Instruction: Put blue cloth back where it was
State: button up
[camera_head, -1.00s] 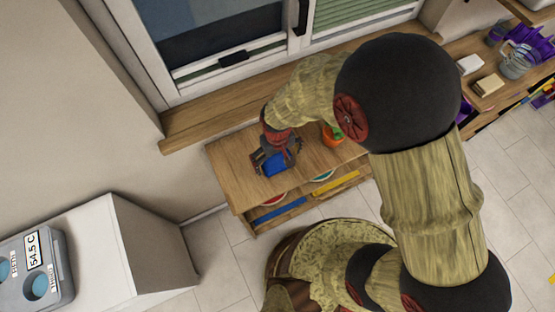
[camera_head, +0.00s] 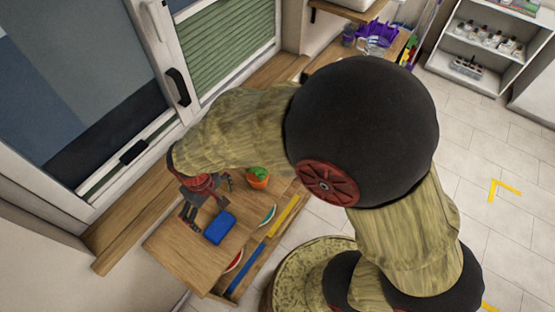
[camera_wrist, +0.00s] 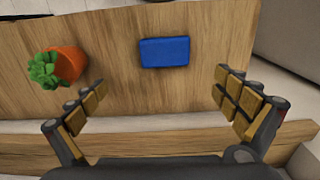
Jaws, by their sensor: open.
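The blue cloth (camera_head: 220,227) is a small folded rectangle lying flat on the wooden shelf top (camera_head: 182,248) below the window. In the wrist view the blue cloth (camera_wrist: 164,52) lies beyond the fingertips, between their lines and apart from both. My gripper (camera_head: 207,200) is open and empty, just on the window side of the cloth. In the wrist view my gripper (camera_wrist: 158,88) shows its two padded fingers spread wide.
Coloured items sit on the shelf below. The window sill (camera_head: 110,240) runs behind.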

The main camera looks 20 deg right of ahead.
jog(key=w+d+r+m+t, duration=0.1)
jog(key=w+d+r+m, duration=0.1)
jog(key=d+r, duration=0.6)
jog(key=s+d+r+m+t, duration=0.2)
jog(key=s+d+r, duration=0.3)
jog(key=d+r, duration=0.2)
jog(key=s+d+r+m+t, duration=0.2)
jog(key=s+d+r, duration=0.3)
jog(key=r, duration=0.5)
jog(key=shift+d+r, duration=0.2)
jog(key=shift+d, duration=0.65)
jog(key=shift+s+f, duration=0.1)
notch_tip(320, 180, down, 3)
jog(key=b, duration=0.3)
